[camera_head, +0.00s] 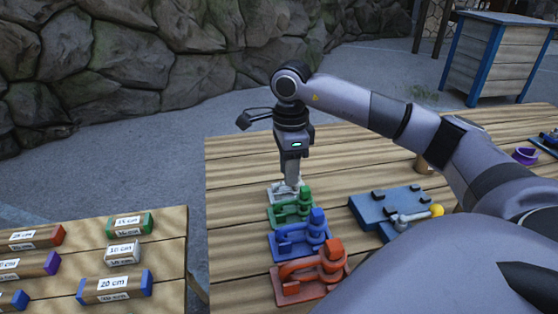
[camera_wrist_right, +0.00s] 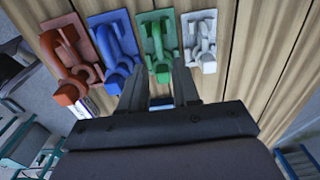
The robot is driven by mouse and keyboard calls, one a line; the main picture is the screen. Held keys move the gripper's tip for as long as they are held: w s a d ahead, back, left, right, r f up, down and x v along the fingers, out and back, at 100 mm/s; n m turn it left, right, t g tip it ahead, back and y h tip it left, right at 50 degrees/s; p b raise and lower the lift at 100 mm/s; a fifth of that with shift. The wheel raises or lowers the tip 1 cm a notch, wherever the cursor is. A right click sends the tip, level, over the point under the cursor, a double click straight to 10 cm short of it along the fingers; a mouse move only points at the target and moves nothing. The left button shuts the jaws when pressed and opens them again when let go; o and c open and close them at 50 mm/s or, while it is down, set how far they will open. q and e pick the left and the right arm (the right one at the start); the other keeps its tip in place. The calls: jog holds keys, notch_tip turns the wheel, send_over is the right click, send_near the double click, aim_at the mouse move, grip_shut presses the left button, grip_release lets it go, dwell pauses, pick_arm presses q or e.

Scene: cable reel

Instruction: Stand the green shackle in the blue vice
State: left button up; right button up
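The green shackle (camera_head: 290,208) rests on its flat green plate in a row of coloured shackles on the wooden table. It also shows in the right wrist view (camera_wrist_right: 158,42), ahead of the fingers and between their lines. My right gripper (camera_head: 292,182) points down at the far end of the row, by the white shackle, partly hiding it in the head view. In the right wrist view its two fingers (camera_wrist_right: 158,85) are apart, with no shackle between them. The blue vice (camera_head: 370,208) lies right of the row, with a grey handle and yellow knob. My left gripper is not in view.
White (camera_wrist_right: 200,40), blue (camera_head: 300,236) and red (camera_head: 312,274) shackles flank the green one closely. A second table at left holds several labelled blocks (camera_head: 112,288). My right arm passes above the vice side. A purple ring (camera_head: 525,155) stands at far right.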

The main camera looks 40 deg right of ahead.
aim_at(289, 200)
jog(key=shift+s+f+b, duration=0.15)
jog(key=shift+f+b, duration=0.25)
jog(key=shift+f, duration=0.15)
notch_tip(289, 200, down, 7)
jog(key=b, duration=0.5)
jog(key=shift+r, duration=0.1)
grip_shut()
jog(key=shift+r, duration=0.15)
jog(key=shift+r+p, duration=2)
jog(key=shift+r, duration=0.45)
